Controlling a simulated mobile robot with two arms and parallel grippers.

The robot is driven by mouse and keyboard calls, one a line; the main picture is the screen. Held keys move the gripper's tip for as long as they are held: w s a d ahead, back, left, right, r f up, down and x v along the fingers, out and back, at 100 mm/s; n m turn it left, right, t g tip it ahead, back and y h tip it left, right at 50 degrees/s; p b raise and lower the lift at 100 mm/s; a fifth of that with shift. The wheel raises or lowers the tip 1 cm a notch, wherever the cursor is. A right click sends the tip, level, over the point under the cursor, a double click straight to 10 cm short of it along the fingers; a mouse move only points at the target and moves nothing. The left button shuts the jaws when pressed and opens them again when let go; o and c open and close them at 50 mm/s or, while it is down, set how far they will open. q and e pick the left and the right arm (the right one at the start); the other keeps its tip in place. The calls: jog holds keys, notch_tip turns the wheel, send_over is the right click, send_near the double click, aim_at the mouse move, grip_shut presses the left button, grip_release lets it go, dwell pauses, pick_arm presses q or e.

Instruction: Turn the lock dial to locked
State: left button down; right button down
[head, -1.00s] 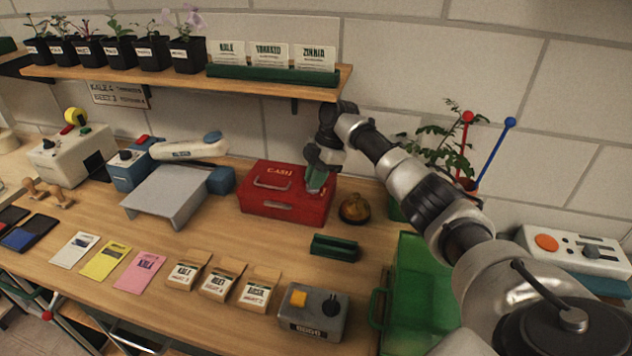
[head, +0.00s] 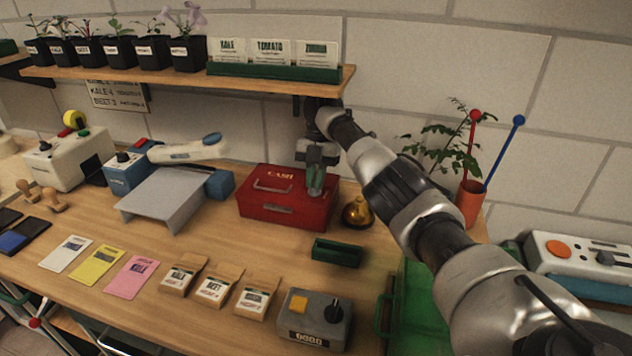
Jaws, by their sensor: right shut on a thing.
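A red cash box (head: 285,206) marked CASH stands shut on the bench in the middle of the head view, with a handle on its lid and a plate on its front. My right gripper (head: 316,190) reaches in from the right, pointing down at the right end of the lid. Its fingers are shut at the box top. The lock dial is hidden by the fingers, so its setting cannot be read. My left gripper is not in view.
A brass bell (head: 357,212) stands just right of the box. A small green tray (head: 337,252), seed packets (head: 215,288) and a grey counter box (head: 314,318) lie in front. A shelf (head: 180,77) overhangs behind. Bare bench lies directly before the box.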

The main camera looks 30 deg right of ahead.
jog(key=shift+s+a+f+n, duration=0.1)
jog(key=shift+f+n, duration=0.2)
jog(key=shift+f, duration=0.05)
jog(key=c, duration=1.2)
grip_release()
jog(key=shift+s+r, duration=0.1)
jog(key=shift+s, duration=0.05)
jog(key=shift+w, duration=0.25)
jog(key=shift+r, duration=0.15)
